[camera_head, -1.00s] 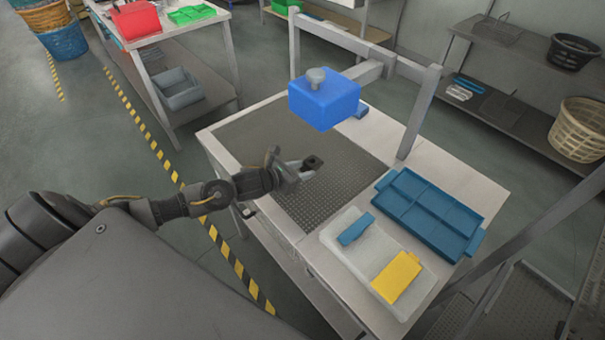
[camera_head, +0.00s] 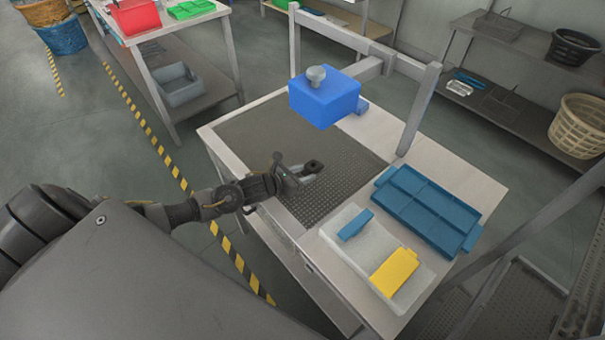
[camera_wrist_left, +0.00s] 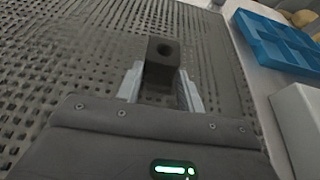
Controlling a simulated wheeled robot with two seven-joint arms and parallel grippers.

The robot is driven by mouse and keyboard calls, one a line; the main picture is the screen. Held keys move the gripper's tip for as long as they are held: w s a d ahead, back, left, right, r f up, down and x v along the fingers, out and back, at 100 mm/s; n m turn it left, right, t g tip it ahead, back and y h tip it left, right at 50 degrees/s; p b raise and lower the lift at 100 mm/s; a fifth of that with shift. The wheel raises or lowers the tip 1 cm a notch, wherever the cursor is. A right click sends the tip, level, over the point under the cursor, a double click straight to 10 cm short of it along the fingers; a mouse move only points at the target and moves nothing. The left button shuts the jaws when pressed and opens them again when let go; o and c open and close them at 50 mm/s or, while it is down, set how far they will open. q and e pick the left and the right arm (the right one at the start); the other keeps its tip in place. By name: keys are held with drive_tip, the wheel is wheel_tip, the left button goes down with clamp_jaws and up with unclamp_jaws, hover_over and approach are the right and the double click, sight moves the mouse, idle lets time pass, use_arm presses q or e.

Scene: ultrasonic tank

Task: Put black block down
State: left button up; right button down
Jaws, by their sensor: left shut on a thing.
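My left gripper (camera_head: 302,174) is over the dark perforated mat (camera_head: 335,195) on the workbench. It is shut on a small black block (camera_head: 313,166) with a round hole in its top. In the left wrist view the black block (camera_wrist_left: 162,58) sits between the two pale fingers of the left gripper (camera_wrist_left: 160,88), with the perforated surface behind it. I cannot tell whether the block touches the mat. My right gripper is not in view.
A blue box with a grey knob (camera_head: 325,97) hangs from a grey frame above the mat's far side. A white tray (camera_head: 345,258) with blue and yellow pieces and a blue compartment tray (camera_head: 425,208) are to the right. Much of the mat is clear.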

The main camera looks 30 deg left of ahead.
use_arm(q)
drive_tip(key=o, duration=1.3)
drive_tip(key=shift+s+d+f, duration=0.1)
drive_tip(key=shift+s+f, duration=0.05)
drive_tip(key=shift+a+f, duration=0.15)
drive_tip(key=shift+a, duration=0.05)
drive_tip(key=shift+d+r+p, duration=0.1)
drive_tip(key=shift+r+p, duration=0.35)
drive_tip(key=shift+p, duration=0.15)
drive_tip(key=b+v, duration=0.2)
drive_tip(key=v, duration=0.8)
drive_tip(key=shift+s+b, duration=0.3)
drive_tip(key=shift+b, duration=0.1)
drive_tip(key=shift+s+a+r, duration=0.3)
drive_tip(key=shift+s+r, duration=0.1)
drive_tip(key=shift+s, duration=0.1)
